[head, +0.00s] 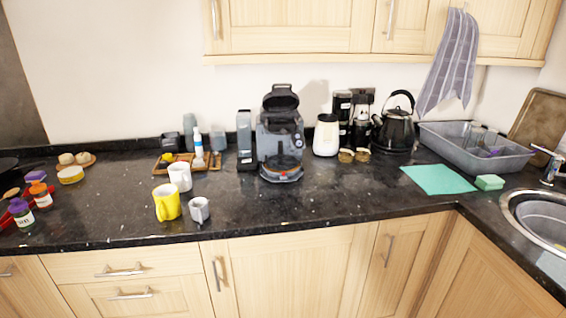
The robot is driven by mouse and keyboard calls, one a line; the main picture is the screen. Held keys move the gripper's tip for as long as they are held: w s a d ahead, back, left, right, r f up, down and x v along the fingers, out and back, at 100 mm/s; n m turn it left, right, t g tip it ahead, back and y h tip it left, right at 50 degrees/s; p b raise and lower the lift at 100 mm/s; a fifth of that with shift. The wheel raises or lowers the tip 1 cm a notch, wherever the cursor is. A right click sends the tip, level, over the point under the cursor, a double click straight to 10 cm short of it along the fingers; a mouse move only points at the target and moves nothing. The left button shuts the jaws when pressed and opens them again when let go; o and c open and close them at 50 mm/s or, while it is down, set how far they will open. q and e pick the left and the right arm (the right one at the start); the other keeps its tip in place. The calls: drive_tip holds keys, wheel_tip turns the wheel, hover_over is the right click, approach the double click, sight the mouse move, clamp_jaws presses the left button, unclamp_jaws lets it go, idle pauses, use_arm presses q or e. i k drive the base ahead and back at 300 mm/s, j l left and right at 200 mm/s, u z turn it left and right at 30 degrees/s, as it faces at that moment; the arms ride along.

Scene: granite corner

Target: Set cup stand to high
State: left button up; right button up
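A dark grey coffee machine (268,128) stands on the black granite counter near the middle of the head view. Its lid (281,98) looks raised. A low base or drip stand (281,173) shows at its front, with a small red spot; I cannot tell its height setting. A white mug (180,178), a yellow mug (167,203) and a small grey cup (200,210) stand on the counter left of the machine. Neither of my grippers is in view.
A tall grey container (244,140) stands just left of the machine. A cream jar (326,136), a black kettle (395,128) and a grey basin (475,150) are to the right. The counter in front of the machine (320,208) is clear. Cupboards hang above.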

sight(281, 162)
drive_tip(key=i+l+z, duration=0.15)
drive_tip(key=i+l, duration=0.6)
drive_tip(key=l, duration=0.05)
